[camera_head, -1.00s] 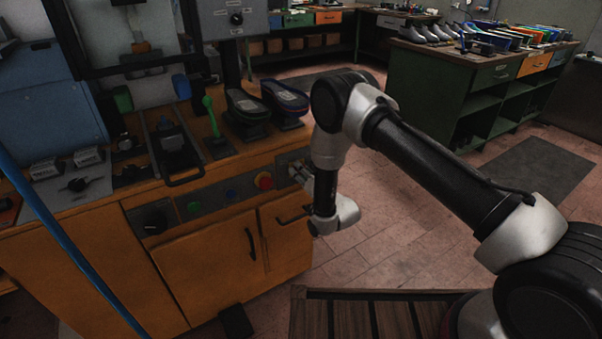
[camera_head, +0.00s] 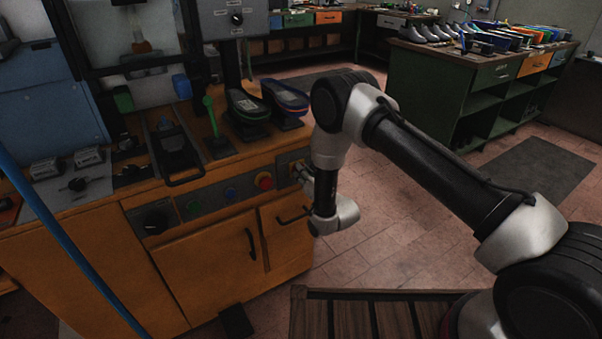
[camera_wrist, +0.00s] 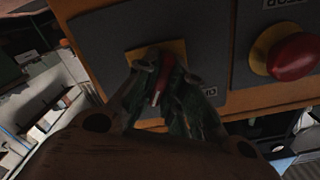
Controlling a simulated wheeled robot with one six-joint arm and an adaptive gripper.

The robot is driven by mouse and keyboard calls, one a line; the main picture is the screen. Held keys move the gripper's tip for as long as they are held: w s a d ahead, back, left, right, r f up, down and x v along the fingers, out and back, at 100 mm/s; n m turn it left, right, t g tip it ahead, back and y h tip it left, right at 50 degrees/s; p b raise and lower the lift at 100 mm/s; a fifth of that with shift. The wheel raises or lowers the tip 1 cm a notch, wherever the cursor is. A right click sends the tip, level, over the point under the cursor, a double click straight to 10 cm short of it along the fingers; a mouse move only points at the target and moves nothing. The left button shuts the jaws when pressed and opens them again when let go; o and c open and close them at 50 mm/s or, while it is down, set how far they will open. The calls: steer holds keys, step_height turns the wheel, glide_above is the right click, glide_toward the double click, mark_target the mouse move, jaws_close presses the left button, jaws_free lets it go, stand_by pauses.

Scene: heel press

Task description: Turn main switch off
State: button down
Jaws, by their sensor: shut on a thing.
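The main switch (camera_wrist: 160,84) shows in the wrist view as a red handle on a yellow plate, set in a grey panel. My gripper (camera_wrist: 162,85) is shut on the red handle, with a finger on each side of it. The fingers hide part of the handle. In the head view my gripper (camera_head: 300,173) is at the right end of the workbench's front panel, where the switch itself is mostly hidden.
A red emergency button (camera_wrist: 292,57) sits beside the switch; it also shows in the head view (camera_head: 264,181). Green and blue buttons and a black knob (camera_head: 154,220) are further left. Cupboard doors (camera_head: 212,266) with handles are below.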

steer(key=n, duration=1.1)
steer(key=shift+n, duration=1.9)
steer(key=c, duration=1.5)
jaws_free()
steer(key=v, duration=1.2)
